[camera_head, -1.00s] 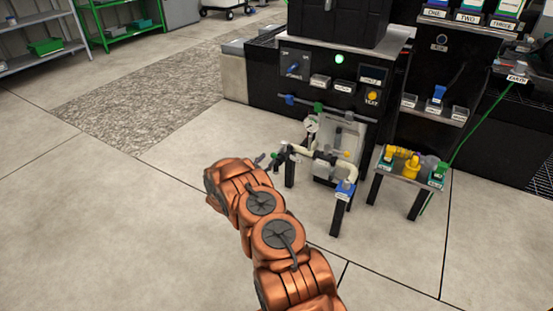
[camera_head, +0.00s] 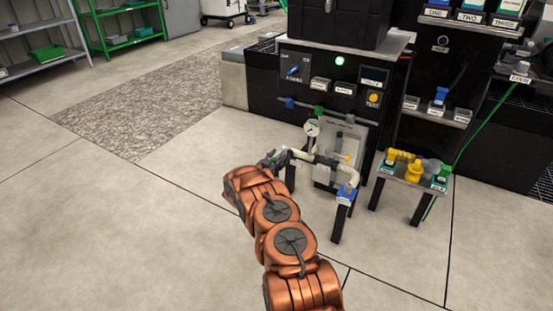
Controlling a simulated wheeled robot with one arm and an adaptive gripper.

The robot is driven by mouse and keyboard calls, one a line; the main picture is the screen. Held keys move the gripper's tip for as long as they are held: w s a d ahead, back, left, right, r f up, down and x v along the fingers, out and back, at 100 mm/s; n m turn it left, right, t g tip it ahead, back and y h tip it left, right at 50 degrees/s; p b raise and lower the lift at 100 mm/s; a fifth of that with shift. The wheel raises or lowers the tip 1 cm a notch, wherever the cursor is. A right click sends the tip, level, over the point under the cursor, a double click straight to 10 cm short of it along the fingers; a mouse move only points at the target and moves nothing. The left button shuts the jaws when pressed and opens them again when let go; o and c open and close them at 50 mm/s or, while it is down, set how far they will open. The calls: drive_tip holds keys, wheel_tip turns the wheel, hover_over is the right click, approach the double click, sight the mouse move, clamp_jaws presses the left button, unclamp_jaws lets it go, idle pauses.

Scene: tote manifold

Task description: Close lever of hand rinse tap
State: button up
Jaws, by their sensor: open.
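My gripper (camera_head: 272,158) is small and dark at the end of my copper-coloured arm. Its fingers are apart, with nothing visible between them. It is at the left end of a pale pipe assembly (camera_head: 323,161) on black legs; I cannot tell whether it touches it. A valve with a blue top (camera_head: 346,190) and a white label sits at the pipe's right end. A green fitting (camera_head: 318,111) is above the pipe, by a round gauge (camera_head: 312,128). The labels are too small to read, so I cannot tell which part is the hand rinse tap lever.
A black control panel (camera_head: 335,85) stands behind the pipes. A small stand (camera_head: 415,172) with yellow and green fittings is to the right, with a green line rising from it. The floor (camera_head: 130,240) on the left is clear.

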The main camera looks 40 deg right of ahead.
drive_tip(key=shift+c, duration=0.2)
clamp_jaws()
drive_tip(key=shift+a+f, duration=0.1)
